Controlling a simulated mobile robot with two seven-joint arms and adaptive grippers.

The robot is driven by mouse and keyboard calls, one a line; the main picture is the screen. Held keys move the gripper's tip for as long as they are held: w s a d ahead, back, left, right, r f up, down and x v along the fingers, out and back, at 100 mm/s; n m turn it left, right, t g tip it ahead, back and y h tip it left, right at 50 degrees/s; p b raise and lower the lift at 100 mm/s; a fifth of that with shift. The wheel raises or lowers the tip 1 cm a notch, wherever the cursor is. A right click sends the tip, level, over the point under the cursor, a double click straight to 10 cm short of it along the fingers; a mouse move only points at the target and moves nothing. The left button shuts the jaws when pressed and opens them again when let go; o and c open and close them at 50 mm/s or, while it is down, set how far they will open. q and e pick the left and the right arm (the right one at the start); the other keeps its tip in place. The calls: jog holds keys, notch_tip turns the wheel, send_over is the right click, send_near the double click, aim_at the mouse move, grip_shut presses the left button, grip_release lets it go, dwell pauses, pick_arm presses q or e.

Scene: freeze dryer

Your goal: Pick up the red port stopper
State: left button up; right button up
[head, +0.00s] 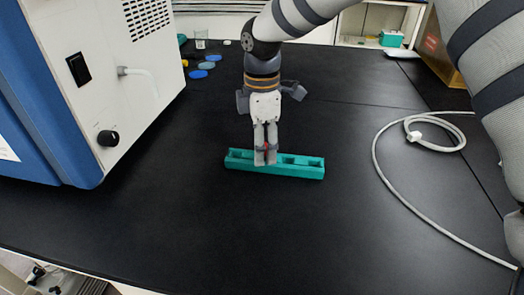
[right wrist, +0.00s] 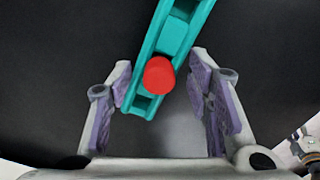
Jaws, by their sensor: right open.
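The red port stopper (right wrist: 159,75) sits in the teal rack (right wrist: 178,30), seen in the right wrist view between my right gripper's two fingers. My right gripper (right wrist: 163,98) is open, with one finger on each side of the stopper and a visible gap to it. In the head view my right gripper (head: 265,162) points down over the teal rack (head: 308,170), and only a sliver of red (head: 267,147) shows between its fingers. The rest of the stopper is hidden there by the fingers. My left gripper is not in view.
A white and blue freeze dryer (head: 110,80) stands at the left. A white hose (head: 400,200) lies coiled at the right. Blue caps (head: 207,65) and a glass beaker (head: 201,38) are at the back. The black bench around the rack is clear.

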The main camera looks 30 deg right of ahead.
jog(key=shift+w+f, duration=0.1)
jog(key=c, duration=1)
jog(key=shift+c, duration=0.3)
